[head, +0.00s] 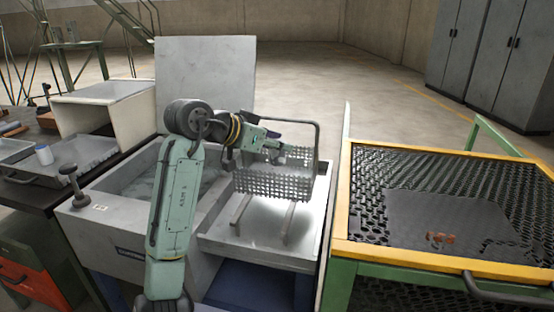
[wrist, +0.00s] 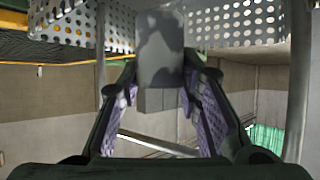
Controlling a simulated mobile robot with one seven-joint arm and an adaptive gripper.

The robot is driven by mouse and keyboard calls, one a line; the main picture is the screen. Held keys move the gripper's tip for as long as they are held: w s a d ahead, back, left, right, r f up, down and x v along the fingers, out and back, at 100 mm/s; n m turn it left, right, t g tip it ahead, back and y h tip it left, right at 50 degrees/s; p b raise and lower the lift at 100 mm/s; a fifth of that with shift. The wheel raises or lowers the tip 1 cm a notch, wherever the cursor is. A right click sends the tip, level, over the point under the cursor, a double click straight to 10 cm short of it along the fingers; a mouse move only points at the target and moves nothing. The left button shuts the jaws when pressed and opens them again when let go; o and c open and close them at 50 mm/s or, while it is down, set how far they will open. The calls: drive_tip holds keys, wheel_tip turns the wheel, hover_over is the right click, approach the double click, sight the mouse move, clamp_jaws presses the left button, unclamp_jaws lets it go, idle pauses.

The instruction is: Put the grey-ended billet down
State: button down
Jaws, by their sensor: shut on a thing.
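My gripper (wrist: 162,85) is shut on a mottled grey block (wrist: 160,50), which I take to be the grey-ended billet. The block stands out between the two purple-padded fingers in the wrist view. In the head view my gripper (head: 272,146) is over the perforated metal basket (head: 272,186), by its tall wire handle (head: 317,140). The billet is too small and too covered to make out there. In the wrist view the basket's perforated wall (wrist: 240,25) shows behind the block on both sides. I cannot tell whether the billet touches the basket.
The basket is above a pale drain board (head: 260,245) with two raised rails, beside a sink basin (head: 135,180). On the right, a yellow-framed mesh table (head: 365,200) bears a dark plate (head: 440,215) and small orange-brown pieces (head: 440,238). A grey splash panel (head: 205,75) stands behind.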

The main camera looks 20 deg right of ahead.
sight(272, 162)
drive_tip(key=shift+f+p, duration=0.35)
drive_tip(key=shift+f, duration=2.15)
drive_tip(key=shift+f, duration=0.15)
drive_tip(key=c, duration=1.2)
unclamp_jaws()
drive_tip(key=shift+f, duration=0.1)
drive_tip(key=shift+o, duration=0.2)
